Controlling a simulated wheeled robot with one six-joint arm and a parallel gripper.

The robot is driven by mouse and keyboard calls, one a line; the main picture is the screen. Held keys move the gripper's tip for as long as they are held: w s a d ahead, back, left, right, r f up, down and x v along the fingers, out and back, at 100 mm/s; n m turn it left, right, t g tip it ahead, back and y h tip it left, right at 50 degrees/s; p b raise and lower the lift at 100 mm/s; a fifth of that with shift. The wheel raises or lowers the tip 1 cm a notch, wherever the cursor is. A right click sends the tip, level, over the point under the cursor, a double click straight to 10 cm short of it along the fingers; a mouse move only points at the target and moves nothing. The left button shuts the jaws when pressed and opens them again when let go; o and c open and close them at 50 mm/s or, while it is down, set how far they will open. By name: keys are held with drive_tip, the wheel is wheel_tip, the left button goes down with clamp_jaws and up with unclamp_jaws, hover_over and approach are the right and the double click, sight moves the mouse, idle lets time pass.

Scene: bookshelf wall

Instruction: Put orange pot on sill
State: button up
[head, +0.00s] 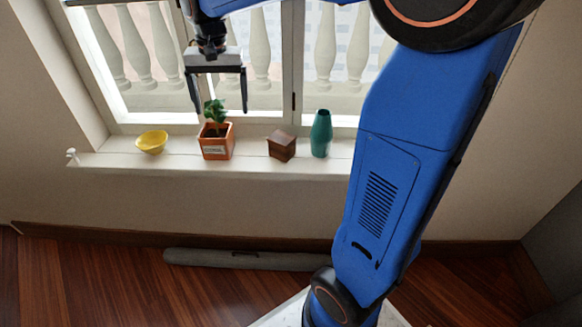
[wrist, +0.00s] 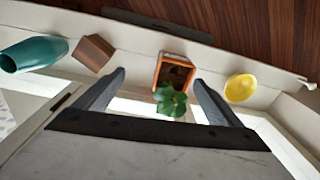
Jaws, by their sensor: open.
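The orange pot (head: 216,146) stands upright on the white window sill (head: 190,164), with a small green plant (head: 214,111) in it. It sits between a yellow bowl and a brown wooden box. My gripper (head: 216,110) is open and empty above the pot, with its fingers spread to either side of the plant. In the wrist view the orange pot (wrist: 174,71) shows just beyond the open fingers (wrist: 158,80), and the plant's leaves (wrist: 170,100) lie between them. No finger visibly touches the pot.
The yellow bowl (head: 152,142) is left of the pot. The brown box (head: 282,146) and a teal vase (head: 321,134) stand to its right on the sill. The window (head: 293,70) is behind. A grey rolled item (head: 240,259) lies on the wooden floor by the wall.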

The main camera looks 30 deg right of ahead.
drive_tip(key=s+d+f+n+t, duration=0.2)
drive_tip(key=s+f+n, duration=0.1)
drive_tip(key=s, duration=1.1)
drive_tip(key=s+d+f+n+t, duration=0.2)
drive_tip(key=s+d+f+n, duration=0.1)
drive_tip(key=s, duration=1)
drive_tip(key=shift+s+d+f, duration=0.15)
drive_tip(key=shift+s+f, duration=0.1)
drive_tip(key=shift+s, duration=0.15)
drive_tip(key=shift+c, duration=0.6)
